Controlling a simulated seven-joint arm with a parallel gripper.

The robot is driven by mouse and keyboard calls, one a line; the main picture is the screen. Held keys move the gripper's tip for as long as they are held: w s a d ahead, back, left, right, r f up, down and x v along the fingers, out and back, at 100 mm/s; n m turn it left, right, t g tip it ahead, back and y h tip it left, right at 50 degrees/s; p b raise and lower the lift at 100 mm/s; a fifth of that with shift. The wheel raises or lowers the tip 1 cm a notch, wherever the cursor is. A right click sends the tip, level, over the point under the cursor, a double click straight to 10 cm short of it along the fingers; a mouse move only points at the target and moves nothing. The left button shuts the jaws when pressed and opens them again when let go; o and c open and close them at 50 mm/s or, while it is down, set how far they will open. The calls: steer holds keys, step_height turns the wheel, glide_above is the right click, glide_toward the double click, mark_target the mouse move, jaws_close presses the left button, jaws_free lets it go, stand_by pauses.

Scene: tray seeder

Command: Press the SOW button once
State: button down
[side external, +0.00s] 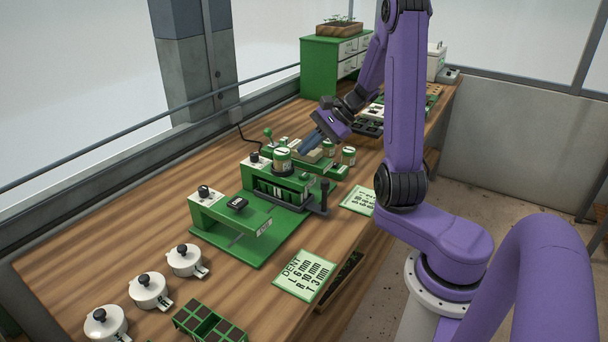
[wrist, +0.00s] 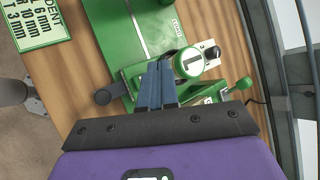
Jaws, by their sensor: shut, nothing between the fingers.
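My gripper (side external: 304,149) is shut and empty, with its blue fingers angled down over the green seeder (side external: 262,180). In the wrist view the two fingers (wrist: 157,68) lie together beside a jar marked L (wrist: 189,62). That jar (side external: 282,162) stands on the seeder in the side view. A white panel with a dark round control (side external: 254,157) is at the seeder's left end; it also shows in the wrist view (wrist: 212,51), past the jar from the fingers. No SOW lettering is readable, so I cannot tell which control is the SOW button. The fingertips' height is unclear.
A black-ended lever (side external: 324,192) projects at the seeder's front. A green ball handle (side external: 268,132) stands behind. White lidded pots (side external: 150,290) and a DENT card (side external: 304,275) lie in front.

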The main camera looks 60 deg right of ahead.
mark_target(308, 174)
steer(key=shift+f, duration=2.05)
steer(key=shift+f, duration=0.1)
stand_by(0.4)
steer(key=shift+f, duration=0.35)
steer(key=shift+f, duration=0.5)
stand_by(0.8)
steer(key=shift+r, duration=0.95)
steer(key=shift+r, duration=2.5)
